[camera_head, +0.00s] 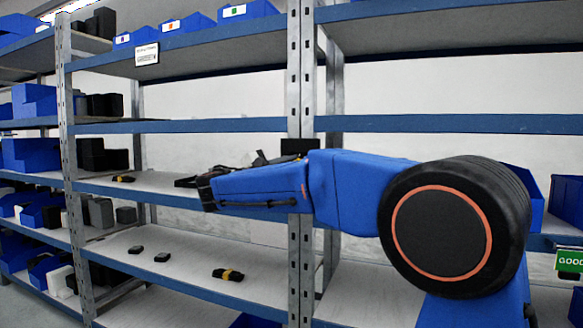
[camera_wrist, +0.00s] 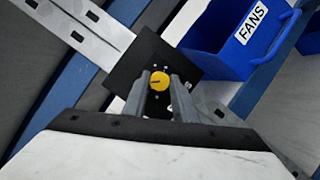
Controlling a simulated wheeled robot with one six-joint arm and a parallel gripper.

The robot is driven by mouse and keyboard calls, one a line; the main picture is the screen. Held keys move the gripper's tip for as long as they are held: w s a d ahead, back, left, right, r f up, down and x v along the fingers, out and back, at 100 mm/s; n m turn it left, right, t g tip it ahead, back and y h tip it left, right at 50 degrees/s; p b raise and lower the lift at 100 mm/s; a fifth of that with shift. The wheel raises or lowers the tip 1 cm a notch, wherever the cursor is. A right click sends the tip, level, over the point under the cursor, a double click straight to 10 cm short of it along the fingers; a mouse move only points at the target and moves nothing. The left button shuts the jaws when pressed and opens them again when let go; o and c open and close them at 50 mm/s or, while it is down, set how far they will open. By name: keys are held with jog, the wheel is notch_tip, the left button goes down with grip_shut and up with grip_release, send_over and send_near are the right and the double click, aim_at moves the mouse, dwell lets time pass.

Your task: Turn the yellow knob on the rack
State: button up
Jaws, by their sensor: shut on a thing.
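The yellow knob (camera_wrist: 159,78) sits on a black square panel (camera_wrist: 152,48) fixed to the rack's grey post (camera_wrist: 72,25), in the wrist view. A short dark pointer mark on its face runs toward the left of the picture. My gripper (camera_wrist: 159,84) is shut on the knob, with one grey finger on each side of it. The fingers and the wrist cover the lower part of the panel and some white marks on it. In the head view the black panel (camera_head: 300,146) shows on the middle post, but the knob is hidden there.
A blue bin labelled FANS (camera_wrist: 225,35) stands close to the right of the panel in the wrist view. Blue shelf beams (camera_head: 190,126) run to both sides of the post. A lower shelf (camera_head: 190,262) holds several small dark items.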

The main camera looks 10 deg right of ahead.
jog(key=o, duration=1)
jog(key=shift+a, duration=0.1)
jog(key=v, duration=1.7)
jog(key=shift+a+f, duration=0.1)
jog(key=s+d+f+m+g+y, duration=0.1)
jog(key=s+d+f+g+y, duration=0.1)
jog(key=s+d+f, duration=0.45)
jog(key=s+d+f+m+g+y, duration=0.15)
jog(key=d+f, duration=0.25)
jog(key=d, duration=0.5)
jog(key=s+d+f+m+g+y, duration=0.1)
jog(key=s+d+f+g+y, duration=0.2)
jog(key=s+d+f, duration=0.4)
jog(key=s+f+m+y, duration=0.3)
jog(key=s+f, duration=0.3)
jog(key=s+f+m+y, duration=0.2)
jog(key=s+f+y, duration=0.1)
jog(key=s+f, duration=0.3)
jog(key=s+f+m+y, duration=0.3)
jog(key=s+f+y, duration=0.1)
jog(key=s+f, duration=0.3)
jog(key=shift+s+m+t, duration=0.25)
jog(key=shift+m+t, duration=0.1)
